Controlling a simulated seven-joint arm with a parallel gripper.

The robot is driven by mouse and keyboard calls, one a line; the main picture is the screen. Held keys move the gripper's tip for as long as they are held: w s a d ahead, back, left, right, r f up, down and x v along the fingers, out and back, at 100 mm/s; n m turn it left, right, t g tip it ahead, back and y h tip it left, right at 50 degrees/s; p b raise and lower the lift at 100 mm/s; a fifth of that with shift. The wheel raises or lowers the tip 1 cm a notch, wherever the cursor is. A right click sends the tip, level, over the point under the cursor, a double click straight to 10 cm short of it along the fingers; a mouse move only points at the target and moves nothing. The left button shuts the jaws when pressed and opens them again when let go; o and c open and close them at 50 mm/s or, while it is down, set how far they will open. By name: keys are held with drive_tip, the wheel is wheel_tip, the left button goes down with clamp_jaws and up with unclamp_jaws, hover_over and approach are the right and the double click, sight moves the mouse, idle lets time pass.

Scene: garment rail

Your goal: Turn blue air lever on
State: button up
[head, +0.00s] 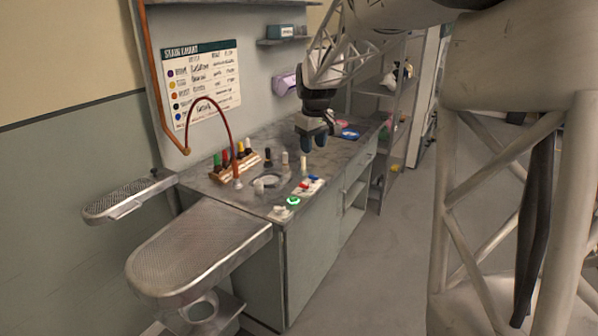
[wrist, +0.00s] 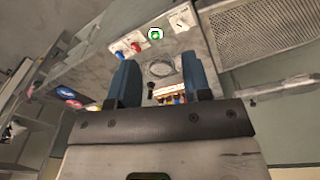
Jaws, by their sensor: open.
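The blue lever (head: 314,178) is on a pale plate near the front right corner of the grey worktop (head: 345,150), beside a red lever (head: 303,186). In the wrist view the blue lever (wrist: 119,54) shows left of the red lever (wrist: 136,46), and a green round button (wrist: 156,34) is farther right. Its exact angle is too small to tell. My gripper (head: 314,146) hangs above the worktop, behind the levers and apart from them. In the wrist view its two blue fingers (wrist: 158,78) are spread with nothing between them.
Several small bottles stand in a wooden rack (head: 236,163) at the back left, with loose bottles (head: 285,158) nearer. A curved red hose (head: 238,140) rises beside the rack. A perforated metal board (head: 195,245) juts out at front left. Shelves (head: 385,105) stand at the far right.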

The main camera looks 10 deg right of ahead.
drive_tip(key=w+d+f+n, duration=0.15)
drive_tip(key=w+f, duration=0.25)
drive_tip(key=w, duration=0.4)
drive_tip(key=w+d+f, duration=0.3)
drive_tip(key=w, duration=0.4)
drive_tip(key=n+g, duration=0.1)
drive_tip(key=n, duration=0.2)
hover_over(313, 176)
drive_tip(key=shift+m, duration=0.25)
wheel_tip(313, 176, down, 12)
drive_tip(key=shift+s+f, duration=0.15)
drive_tip(key=shift+w+d+f, duration=0.1)
drive_tip(key=shift+w+f, duration=0.15)
drive_tip(key=shift+f, duration=0.1)
drive_tip(key=shift+f, duration=3.8)
clamp_jaws()
